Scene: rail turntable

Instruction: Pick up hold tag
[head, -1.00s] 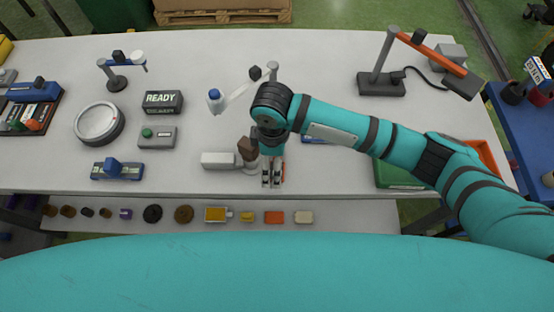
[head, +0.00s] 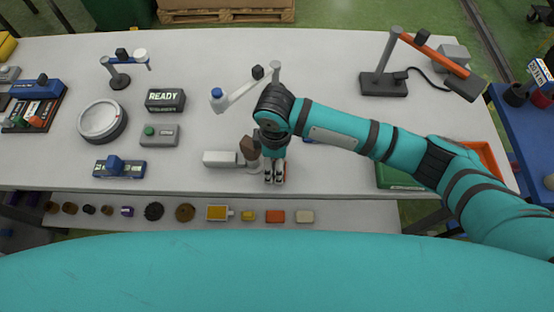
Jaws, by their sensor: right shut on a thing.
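My right gripper (head: 275,179) is over the front part of the grey table, pointing down. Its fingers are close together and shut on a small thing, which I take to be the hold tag. The fingers hide nearly all of it; only a trace of red and white shows at their right side. I cannot tell whether it is clear of the tabletop. My left gripper is not in view.
A white block fixture (head: 220,159) with a brown knob (head: 249,147) stands close left of the right gripper. A small arm stand with a blue-capped end (head: 217,93) is behind it. A READY sign (head: 165,100) and a round dish (head: 102,121) stand left. A lamp (head: 382,83) stands back right.

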